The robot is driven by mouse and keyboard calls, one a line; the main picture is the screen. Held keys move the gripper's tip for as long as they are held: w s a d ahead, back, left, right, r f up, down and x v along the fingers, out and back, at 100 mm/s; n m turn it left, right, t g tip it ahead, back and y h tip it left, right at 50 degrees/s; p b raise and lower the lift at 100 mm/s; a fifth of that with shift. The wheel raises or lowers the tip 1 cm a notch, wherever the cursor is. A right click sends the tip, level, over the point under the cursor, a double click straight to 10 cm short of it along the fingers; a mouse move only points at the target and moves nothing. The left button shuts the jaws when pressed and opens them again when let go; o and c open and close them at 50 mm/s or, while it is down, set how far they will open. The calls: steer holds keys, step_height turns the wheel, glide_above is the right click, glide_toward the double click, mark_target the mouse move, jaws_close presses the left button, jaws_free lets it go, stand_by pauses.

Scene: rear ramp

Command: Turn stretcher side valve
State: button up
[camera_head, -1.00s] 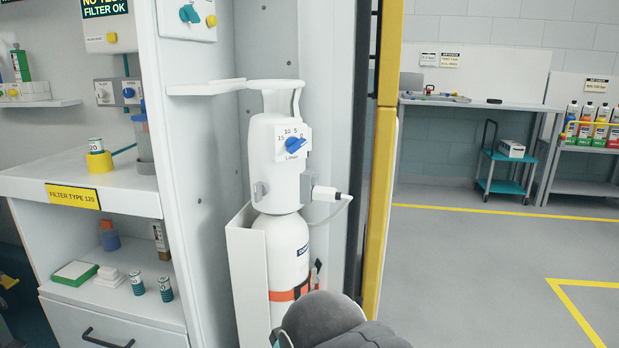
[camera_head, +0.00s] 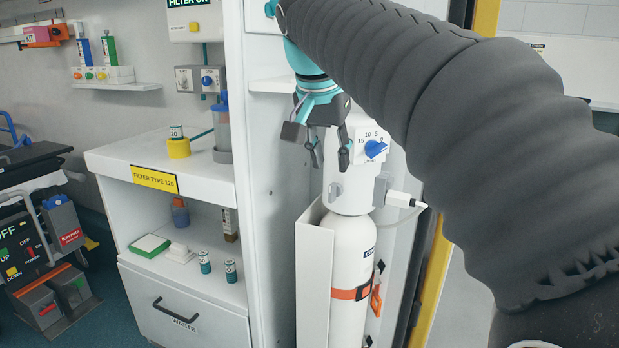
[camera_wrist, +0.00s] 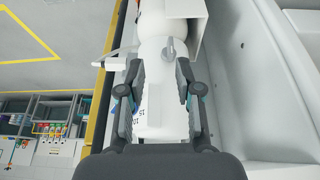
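A blue dial knob (camera_head: 374,148) sits on the white regulator (camera_head: 350,185), beside a scale marked 15, 10, 5, 0. The regulator tops a white oxygen cylinder (camera_head: 353,260). My gripper (camera_head: 317,150) hangs fingers down in front of the regulator's upper left, left of the knob. In the wrist view my gripper (camera_wrist: 160,72) is open, with the regulator body (camera_wrist: 158,122) showing between and beyond its fingers. Contact cannot be told. A wall box at left carries a white knob (camera_head: 183,81) and a blue knob (camera_head: 207,80). No knob is labelled as the stretcher side valve.
The cylinder stands in a white bracket (camera_head: 313,265) with an orange strap (camera_head: 350,294). A stretcher control panel (camera_head: 30,245) is at far left. My arm covers much of the right side.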

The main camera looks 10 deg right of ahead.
mark_target(331, 184)
step_height(331, 184, up, 3)
steer(key=w+a+m, duration=0.1)
steer(key=w+m, duration=0.1)
steer(key=w, duration=0.1)
steer(key=x, duration=0.4)
steer(key=b+x, duration=0.1)
steer(key=x, duration=0.3)
steer(key=b+x, duration=0.1)
steer(key=x, duration=0.4)
steer(key=shift+s+d+f, duration=0.1)
steer(key=shift+s+d, duration=0.1)
steer(key=shift+d, duration=0.1)
